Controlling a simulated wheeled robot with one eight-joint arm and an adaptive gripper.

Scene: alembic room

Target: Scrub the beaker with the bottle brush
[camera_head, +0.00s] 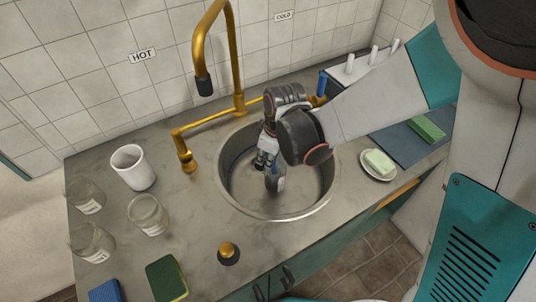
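My gripper (265,160) points down inside the round metal sink (228,190). Just below and beside its fingers is a small glassy, bluish item with a pale label (276,180), which looks like a beaker in the sink. My wrist and fingers hide part of it, so I cannot tell whether the gripper touches or holds it. No bottle brush can be made out clearly; a blue upright piece (322,83) behind my arm may be a handle. Clear labelled glass beakers stand on the left counter, one in front (148,215), one behind (84,196) and one at lower left (92,242).
A brass faucet (239,95) arches behind the sink. A white cup (133,168) stands left. A green sponge (166,278), a blue sponge (105,291) and a brass knob (228,252) are in front. A soap dish (378,167) sits right of the sink, near a drying rack (350,68).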

